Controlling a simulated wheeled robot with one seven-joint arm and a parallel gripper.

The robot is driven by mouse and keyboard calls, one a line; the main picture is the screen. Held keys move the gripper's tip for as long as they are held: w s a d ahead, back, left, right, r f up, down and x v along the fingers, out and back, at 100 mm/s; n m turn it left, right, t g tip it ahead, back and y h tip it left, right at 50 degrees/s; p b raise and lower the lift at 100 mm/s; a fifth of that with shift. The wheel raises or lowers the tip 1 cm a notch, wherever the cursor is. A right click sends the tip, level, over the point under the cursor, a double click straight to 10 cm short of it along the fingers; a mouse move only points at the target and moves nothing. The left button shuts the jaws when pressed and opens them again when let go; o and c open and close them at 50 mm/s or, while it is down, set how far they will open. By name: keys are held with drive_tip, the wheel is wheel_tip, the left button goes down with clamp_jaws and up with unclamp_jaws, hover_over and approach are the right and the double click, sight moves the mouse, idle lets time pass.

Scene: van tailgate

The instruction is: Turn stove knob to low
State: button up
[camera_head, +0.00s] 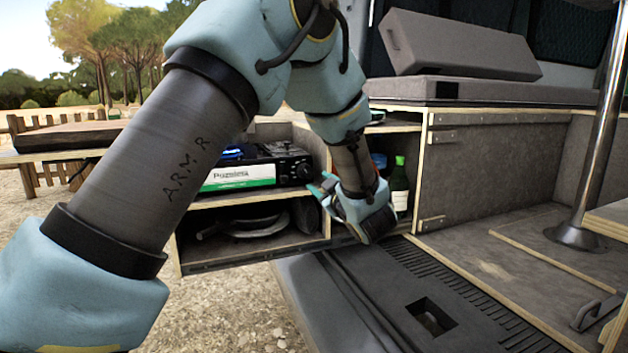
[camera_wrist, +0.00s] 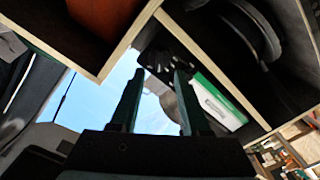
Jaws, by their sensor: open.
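A black camping stove (camera_head: 268,165) with a white and green front label stands on the upper shelf of a wooden unit. A blue flame (camera_head: 232,153) shows on it. The dark stove knob (camera_head: 303,171) is at the right end of the stove's front. My gripper (camera_head: 320,187) is just right of and below the knob, apparently in front of it. In the wrist view my gripper (camera_wrist: 159,74) is open, with the stove's label (camera_wrist: 215,98) beyond the right finger. A grey rounded part shows between the fingers; I cannot tell whether it is the knob or whether they touch it.
The lower shelf holds dark items (camera_head: 255,222). The wooden side wall (camera_head: 325,165) of the unit is close to my gripper. A metal post (camera_head: 597,125) stands at the right.

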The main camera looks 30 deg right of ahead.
drive_tip(key=shift+s+a, duration=0.15)
drive_tip(key=shift+s, duration=0.9)
drive_tip(key=shift+s+a, duration=0.1)
drive_tip(key=shift+s, duration=0.95)
